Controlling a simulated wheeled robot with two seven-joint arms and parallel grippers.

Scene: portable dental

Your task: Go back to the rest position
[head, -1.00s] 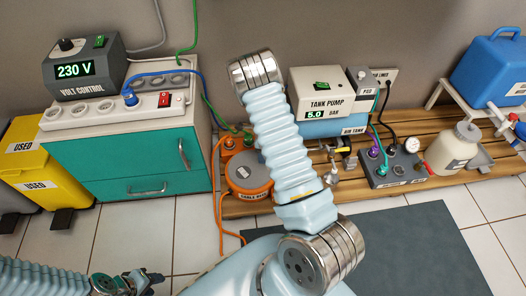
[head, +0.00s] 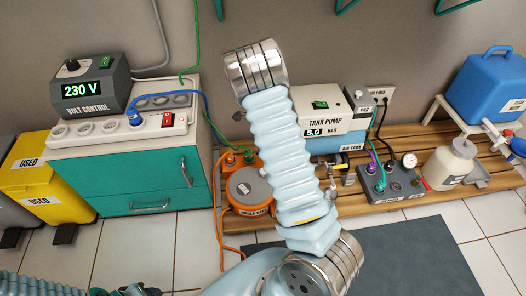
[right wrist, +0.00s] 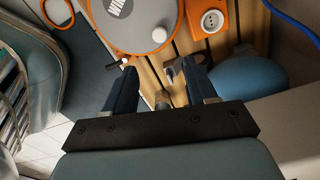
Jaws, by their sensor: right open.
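My right arm rises across the middle of the head view, its ribbed sleeve in front of the bench; its gripper is out of sight there. In the right wrist view my right gripper (right wrist: 155,72) is open with nothing between its fingers. Beyond the fingers lie the wooden bench slats and the round cable reel (right wrist: 135,22) with an orange rim. Of my left arm only a piece shows at the bottom left of the head view, and the left gripper (head: 135,290) is cut by the frame's bottom edge, so its jaws are unclear.
The teal cabinet (head: 130,182) bears the volt control box (head: 88,88) and a power strip. The wooden bench (head: 390,200) holds the tank pump (head: 322,122), the cable reel (head: 248,190) and a blue tank (head: 490,88). A dark mat (head: 400,260) lies in front.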

